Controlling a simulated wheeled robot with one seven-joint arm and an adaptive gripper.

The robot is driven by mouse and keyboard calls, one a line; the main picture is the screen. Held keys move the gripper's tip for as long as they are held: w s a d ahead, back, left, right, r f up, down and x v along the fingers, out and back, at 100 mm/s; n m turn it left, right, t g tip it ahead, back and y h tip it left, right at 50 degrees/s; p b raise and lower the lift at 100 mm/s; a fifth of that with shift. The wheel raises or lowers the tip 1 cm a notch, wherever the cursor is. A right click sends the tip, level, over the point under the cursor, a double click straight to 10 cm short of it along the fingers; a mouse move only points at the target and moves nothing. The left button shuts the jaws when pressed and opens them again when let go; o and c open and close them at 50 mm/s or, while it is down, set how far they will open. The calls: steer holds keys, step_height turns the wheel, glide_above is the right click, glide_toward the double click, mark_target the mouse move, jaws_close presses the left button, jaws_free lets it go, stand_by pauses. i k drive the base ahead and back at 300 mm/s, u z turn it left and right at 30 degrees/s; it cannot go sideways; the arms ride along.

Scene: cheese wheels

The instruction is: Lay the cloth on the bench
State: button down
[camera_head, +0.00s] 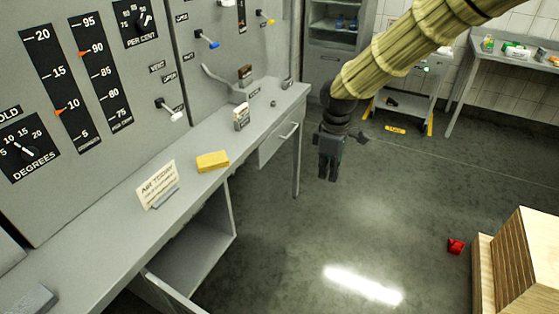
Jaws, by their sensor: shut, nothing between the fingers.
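The yellow cloth (212,161) looks like a small folded, flat block. It lies on the grey bench (120,237) below the control panel, to the right of a small written card. My gripper (328,178) hangs pointing down, to the right of the bench and apart from it, with the floor behind it. Its fingers are shut and hold nothing. The cloth is in plain view, clear of the gripper.
The card (158,184) stands on the bench; a small labelled block (241,117) stands farther back. A drawer (278,142) and an open compartment lie under the bench. A wooden crate (515,262) and a red object (455,246) are at right. The middle floor is clear.

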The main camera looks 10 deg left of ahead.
mark_target(177, 152)
steer(key=z, duration=1.9)
steer(key=k, duration=1.1)
steer(key=u, duration=1.9)
steer(key=i, duration=1)
steer(key=z, duration=0.05)
